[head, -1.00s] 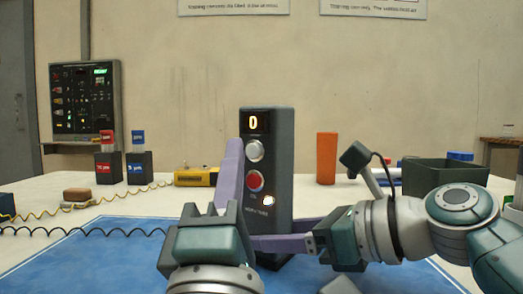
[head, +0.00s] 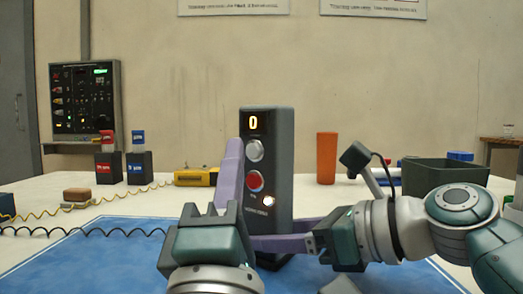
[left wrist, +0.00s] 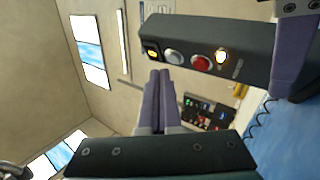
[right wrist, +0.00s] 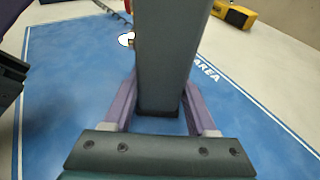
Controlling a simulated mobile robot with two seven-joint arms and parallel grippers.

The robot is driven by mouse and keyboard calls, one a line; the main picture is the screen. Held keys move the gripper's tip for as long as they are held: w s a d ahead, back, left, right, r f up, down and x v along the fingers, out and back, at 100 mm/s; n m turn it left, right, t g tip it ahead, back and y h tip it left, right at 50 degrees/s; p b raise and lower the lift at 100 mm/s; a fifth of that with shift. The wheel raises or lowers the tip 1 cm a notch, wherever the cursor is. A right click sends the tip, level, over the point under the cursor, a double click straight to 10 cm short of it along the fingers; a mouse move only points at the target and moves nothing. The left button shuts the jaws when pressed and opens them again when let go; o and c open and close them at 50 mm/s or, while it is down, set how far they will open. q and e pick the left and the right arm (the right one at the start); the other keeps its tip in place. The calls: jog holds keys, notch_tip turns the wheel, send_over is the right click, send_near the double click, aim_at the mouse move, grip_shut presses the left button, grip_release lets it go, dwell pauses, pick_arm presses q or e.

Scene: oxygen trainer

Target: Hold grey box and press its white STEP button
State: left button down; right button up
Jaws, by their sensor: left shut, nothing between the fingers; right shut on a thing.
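The tall grey box (head: 281,160) stands upright on the blue mat, its display (head: 253,122) reading 0. Below the display are a white round button (head: 254,150), a red button (head: 255,181) and a small lit lamp (head: 268,201). My right gripper (right wrist: 160,95) is shut around the box's lower part, one purple finger on each side. My left gripper (head: 234,145) is shut and empty, its fingers upright beside the box's left edge. In the left wrist view its tips (left wrist: 159,73) are close to the white button (left wrist: 174,56); I cannot tell if they touch.
A dark green bin (head: 445,176) and an orange cylinder (head: 326,158) stand behind at the right. A yellow device (head: 195,177), red and blue blocks and coiled cables lie at the left. The blue mat (head: 90,255) is clear at front left.

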pick_arm(q)
jog(key=shift+w+d, duration=0.25)
jog(key=shift+w, duration=0.1)
jog(key=shift+w+d, duration=0.2)
jog(key=shift+w, duration=0.15)
dwell(0.9)
jog(key=shift+s, duration=0.1)
jog(key=shift+s+a, duration=0.45)
jog(key=shift+s, duration=0.15)
jog(key=shift+s+a, duration=0.7)
jog(key=shift+s, duration=0.35)
jog(key=shift+s+a, duration=0.7)
jog(key=shift+s, duration=0.35)
